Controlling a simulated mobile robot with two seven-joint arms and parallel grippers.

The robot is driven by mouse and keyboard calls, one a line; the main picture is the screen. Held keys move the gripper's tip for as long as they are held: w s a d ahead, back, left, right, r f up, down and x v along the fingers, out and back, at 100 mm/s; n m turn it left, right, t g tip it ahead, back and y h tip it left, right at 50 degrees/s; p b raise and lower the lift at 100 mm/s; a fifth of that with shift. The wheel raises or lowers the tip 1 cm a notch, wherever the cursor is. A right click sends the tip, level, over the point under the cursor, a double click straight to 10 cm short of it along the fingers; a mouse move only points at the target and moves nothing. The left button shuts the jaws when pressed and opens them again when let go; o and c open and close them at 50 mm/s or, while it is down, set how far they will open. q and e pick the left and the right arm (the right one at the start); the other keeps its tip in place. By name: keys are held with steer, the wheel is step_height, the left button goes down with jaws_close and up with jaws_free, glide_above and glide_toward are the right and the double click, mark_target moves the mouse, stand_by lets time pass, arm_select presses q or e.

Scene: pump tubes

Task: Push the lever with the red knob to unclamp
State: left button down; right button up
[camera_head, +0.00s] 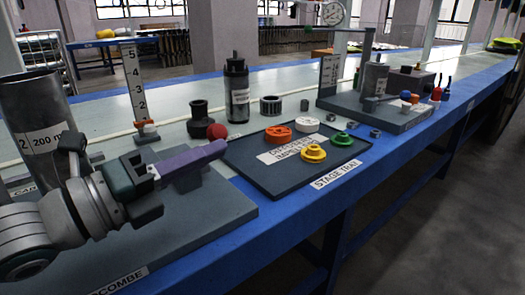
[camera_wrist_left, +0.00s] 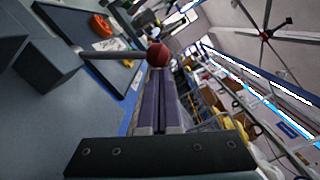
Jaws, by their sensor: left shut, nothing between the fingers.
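The red knob (camera_head: 216,131) shows just beyond the fingertips of my left gripper (camera_head: 221,147) in the head view. In the left wrist view the red knob (camera_wrist_left: 157,54) sits at the end of a grey lever rod (camera_wrist_left: 103,54), which comes from the left. My left gripper (camera_wrist_left: 158,75) has long purple fingers, pressed together and empty, with tips close to the knob. I cannot tell whether they touch it. In the head view my fingers and arm hide most of the lever. My right gripper is not in view.
A dark stage tray (camera_head: 345,163) with orange, white, yellow and green parts lies right of the fingers. A grey cylinder (camera_head: 35,115) stands at the left, and a numbered scale (camera_head: 136,85) behind. A black bottle (camera_head: 237,95) stands beyond the knob. A fixture (camera_head: 400,115) is farther right.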

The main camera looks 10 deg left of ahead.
arm_select(q)
steer(key=shift+w+a+r+n+p, duration=0.35)
steer(key=shift+a+r+n, duration=0.15)
steer(key=shift+r, duration=0.2)
steer(key=shift+w+a+r, duration=0.55)
steer(key=shift+w+a, duration=0.05)
steer(key=shift+a, duration=0.05)
steer(key=shift+r, duration=0.15)
step_height(320, 180, up, 20)
steer(key=p, duration=0.9)
